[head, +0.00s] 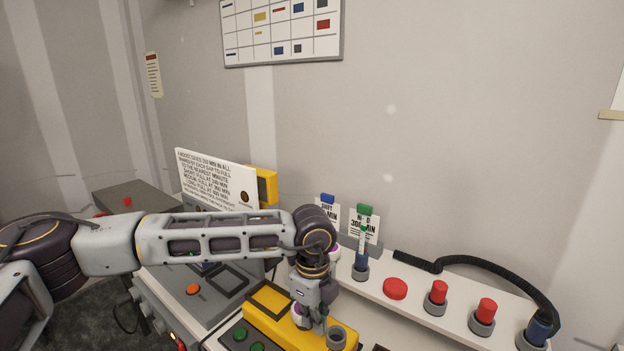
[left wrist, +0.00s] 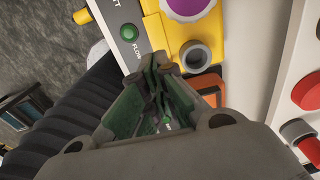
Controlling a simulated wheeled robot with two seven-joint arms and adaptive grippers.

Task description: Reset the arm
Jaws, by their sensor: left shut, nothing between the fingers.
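My left arm reaches in from the left in the head view and bends down at the wrist. My left gripper (head: 318,325) points down over a yellow block (head: 272,325) near the bottom middle. In the left wrist view my left gripper (left wrist: 160,65) is shut with nothing between its fingers. Its tips are beside a grey ring socket (left wrist: 196,56) on the yellow block (left wrist: 172,30); I cannot tell if they touch. The socket also shows in the head view (head: 336,338). My right gripper is in neither view.
A white shelf holds a flat red button (head: 395,288), two red plugs (head: 439,291) (head: 486,310) and a black hose (head: 490,262). Green buttons (head: 240,334) sit left of the yellow block. A printed sign (head: 215,180) stands behind my arm.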

